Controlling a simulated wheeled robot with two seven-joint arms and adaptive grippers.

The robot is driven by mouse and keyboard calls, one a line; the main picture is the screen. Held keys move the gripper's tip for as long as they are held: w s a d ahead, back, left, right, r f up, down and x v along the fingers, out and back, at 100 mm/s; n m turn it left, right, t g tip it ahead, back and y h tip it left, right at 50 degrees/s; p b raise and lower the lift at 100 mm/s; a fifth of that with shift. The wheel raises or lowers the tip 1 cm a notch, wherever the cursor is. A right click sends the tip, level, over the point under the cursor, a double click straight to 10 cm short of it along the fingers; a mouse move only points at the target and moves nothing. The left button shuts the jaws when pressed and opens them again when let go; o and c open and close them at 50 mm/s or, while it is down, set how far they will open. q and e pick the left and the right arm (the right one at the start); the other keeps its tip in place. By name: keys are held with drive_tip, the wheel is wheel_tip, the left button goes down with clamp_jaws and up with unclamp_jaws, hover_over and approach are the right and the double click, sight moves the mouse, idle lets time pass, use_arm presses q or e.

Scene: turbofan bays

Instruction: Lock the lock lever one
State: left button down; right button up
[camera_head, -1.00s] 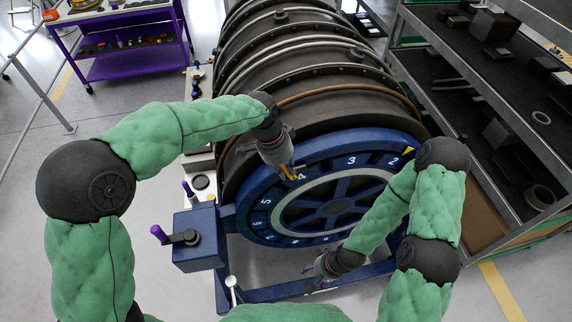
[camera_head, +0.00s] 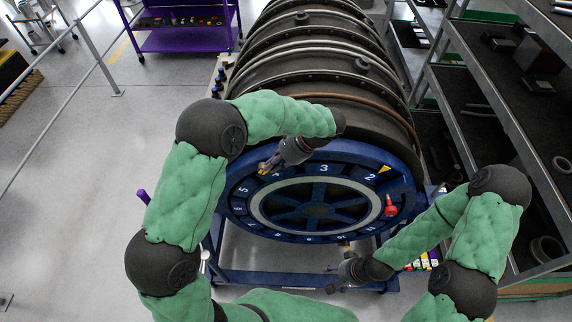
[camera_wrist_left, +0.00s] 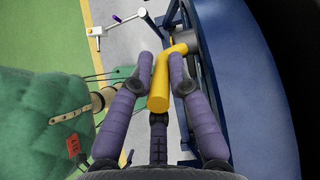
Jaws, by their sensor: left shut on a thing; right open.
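The lock lever, a yellow bent handle (camera_wrist_left: 160,85), shows in the left wrist view on a grey pivot at the edge of the blue ring. My left gripper (camera_wrist_left: 160,72) has its two purple fingers on either side of the handle and is shut on it. In the head view my left gripper (camera_head: 266,166) is at the upper left of the numbered blue ring (camera_head: 345,150), near the 4, and largely covers the lever. My right gripper (camera_head: 333,281) is open and empty below the ring, near the stand's lower beam.
A dark ribbed engine casing (camera_head: 310,60) lies behind the ring. A red handle (camera_head: 390,206) and a yellow marker (camera_head: 384,169) are on the ring's right side. A shelf rack (camera_head: 500,110) stands at the right, a purple cart (camera_head: 185,35) at the back left.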

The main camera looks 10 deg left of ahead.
use_arm(q)
drive_tip(key=shift+w+d+f+g+y+b, duration=0.2)
drive_tip(key=shift+d+y, duration=0.25)
drive_tip(key=shift+y, duration=0.45)
drive_tip(key=shift+w+d+f+g+y+b, duration=0.15)
drive_tip(key=shift+d+f+y, duration=0.2)
drive_tip(key=shift+y, duration=0.55)
drive_tip(key=shift+r, duration=0.1)
drive_tip(key=c, duration=1.4)
unclamp_jaws()
drive_tip(key=shift+o, duration=0.8)
drive_tip(key=v, duration=1.2)
drive_tip(key=shift+f, duration=0.2)
